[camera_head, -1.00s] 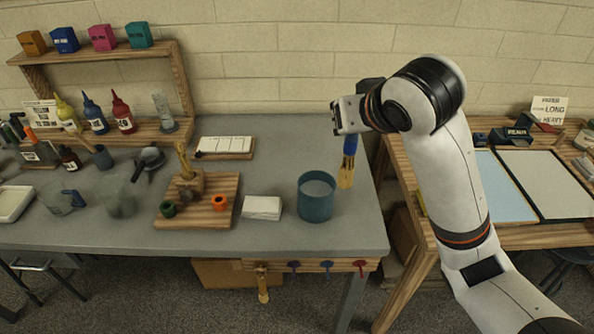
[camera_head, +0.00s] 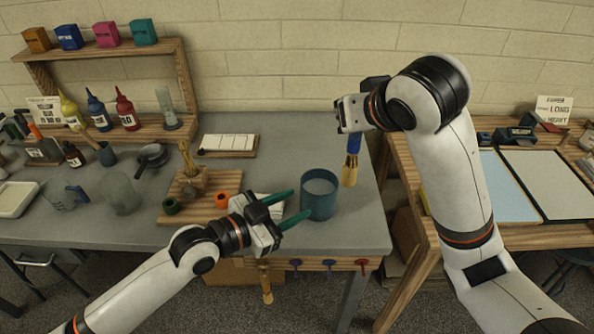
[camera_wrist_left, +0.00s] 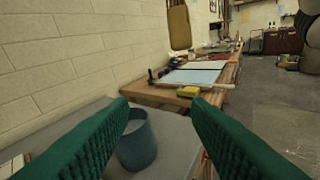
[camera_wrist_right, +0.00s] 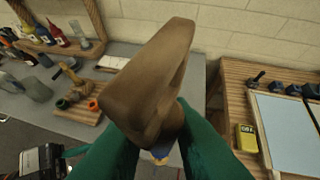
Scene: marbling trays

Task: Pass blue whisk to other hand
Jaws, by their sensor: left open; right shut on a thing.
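The blue whisk hangs upright from my right gripper (camera_head: 351,124) above the table's right end. Its blue handle (camera_head: 353,144) is uppermost and its tan bristles (camera_head: 349,173) point down. In the right wrist view the green fingers close around it; a large brown piece (camera_wrist_right: 150,85) fills the middle, with a bit of blue (camera_wrist_right: 155,158) below. My left gripper (camera_head: 300,203) is open and empty, its green fingers pointing right beside the teal pot, lower and left of the whisk. In the left wrist view, the fingers (camera_wrist_left: 160,105) are spread apart; the whisk is not seen there.
The teal pot (camera_head: 319,204) stands near the table's right front, also showing in the left wrist view (camera_wrist_left: 137,148). A wooden board (camera_head: 190,215) with small rings lies left of my left gripper. Shallow trays (camera_head: 545,180) lie on the right bench, beyond a gap.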

